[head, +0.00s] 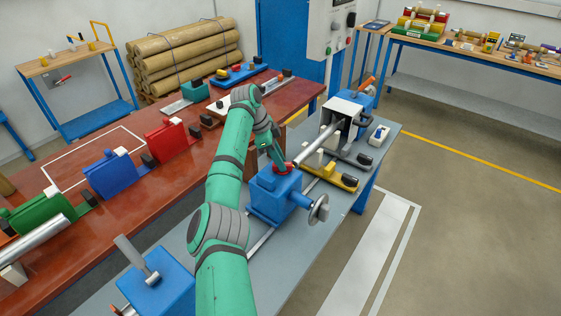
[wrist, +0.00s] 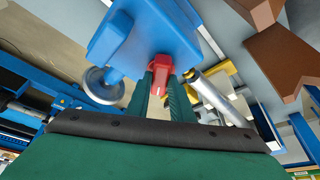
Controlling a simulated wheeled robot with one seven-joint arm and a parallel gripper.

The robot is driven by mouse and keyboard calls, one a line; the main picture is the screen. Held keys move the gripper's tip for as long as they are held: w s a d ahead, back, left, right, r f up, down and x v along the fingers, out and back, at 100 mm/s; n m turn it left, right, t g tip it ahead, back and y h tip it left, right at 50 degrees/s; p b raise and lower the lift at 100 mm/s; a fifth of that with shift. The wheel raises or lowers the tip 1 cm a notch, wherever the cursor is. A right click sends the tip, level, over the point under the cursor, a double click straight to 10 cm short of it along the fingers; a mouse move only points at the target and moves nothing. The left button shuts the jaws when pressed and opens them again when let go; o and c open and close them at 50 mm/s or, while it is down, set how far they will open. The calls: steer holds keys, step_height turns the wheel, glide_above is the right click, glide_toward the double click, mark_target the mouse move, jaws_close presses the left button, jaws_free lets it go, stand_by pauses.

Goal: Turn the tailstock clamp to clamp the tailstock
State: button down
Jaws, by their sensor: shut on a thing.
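The tailstock is a blue block (head: 272,197) on the grey bench, with a grey handwheel (head: 319,209) on its right side. The tailstock clamp is a small red piece (head: 282,170) on top of the block. In the wrist view the red clamp (wrist: 161,68) sits between my two green fingers, against the blue tailstock (wrist: 150,35). My gripper (wrist: 162,88) is shut on the red clamp. In the head view my gripper (head: 277,160) reaches down to the clamp from the upper left. The clamp's lower part is hidden.
A yellow-and-black part (head: 333,174) lies to the right. A blue block with a grey lever (head: 157,282) stands at the near end. The red table (head: 127,228) is on the left.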

steer(key=shift+w+d+r+m+g, duration=0.1)
steer(key=shift+m+g, duration=0.15)
steer(key=shift+m, duration=0.45)
steer(key=shift+d+m+g, duration=0.1)
steer(key=shift+m+g, duration=0.15)
steer(key=shift+m, duration=0.75)
steer(key=c, duration=1.6)
jaws_free()
steer(key=shift+o, duration=0.2)
steer(key=shift+a, duration=0.1)
steer(key=shift+w+a+r, duration=0.1)
steer(key=shift+a+r, duration=0.05)
steer(key=shift+r, duration=0.2)
steer(key=shift+v, duration=3.3)
